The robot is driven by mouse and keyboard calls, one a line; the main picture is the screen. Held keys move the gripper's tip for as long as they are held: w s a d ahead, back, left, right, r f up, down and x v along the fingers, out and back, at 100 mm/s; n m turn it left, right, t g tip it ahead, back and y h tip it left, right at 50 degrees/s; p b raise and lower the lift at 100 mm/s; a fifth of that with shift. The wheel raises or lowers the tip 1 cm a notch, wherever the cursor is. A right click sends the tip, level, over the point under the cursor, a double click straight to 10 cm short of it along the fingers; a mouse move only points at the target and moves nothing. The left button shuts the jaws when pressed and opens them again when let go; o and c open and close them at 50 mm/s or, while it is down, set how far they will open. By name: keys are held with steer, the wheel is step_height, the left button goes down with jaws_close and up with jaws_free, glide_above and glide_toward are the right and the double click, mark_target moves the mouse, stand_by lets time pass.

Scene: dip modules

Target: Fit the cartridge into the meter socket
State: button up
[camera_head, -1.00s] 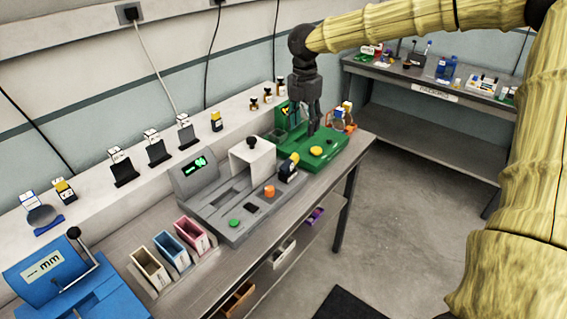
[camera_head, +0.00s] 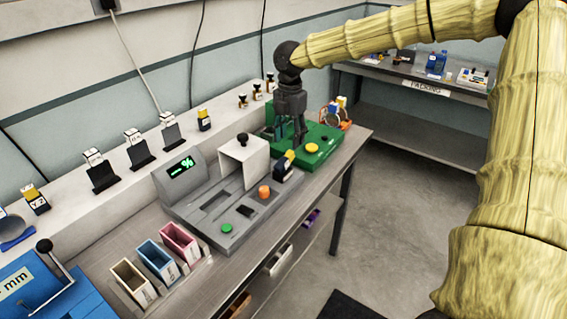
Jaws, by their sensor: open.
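The grey meter (camera_head: 165,187) stands on the bench with a lit green display (camera_head: 181,167), a dark rectangular recess (camera_head: 214,200) and a smaller dark slot (camera_head: 245,211) in its top. Which opening is the socket is not clear. A dark block with a yellow top (camera_head: 285,168), which looks like a cartridge, stands at the meter's right end, beside the green device (camera_head: 325,151). My gripper (camera_head: 290,138) points down, open, just behind and above that block, near the green device. I see nothing between its fingers; contact cannot be told.
A white upright cover with a black knob (camera_head: 243,160) stands on the meter. Three coloured bins (camera_head: 180,242) and a blue press (camera_head: 60,290) are at the front left. Similar small blocks (camera_head: 204,120) and dark stands (camera_head: 102,176) line the back ledge.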

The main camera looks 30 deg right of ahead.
mark_target(289, 154)
steer(key=shift+a+f+p, duration=0.1)
steer(key=shift+f+p, duration=0.8)
steer(key=shift+f, duration=2.8)
steer(key=shift+s, duration=0.1)
jaws_close()
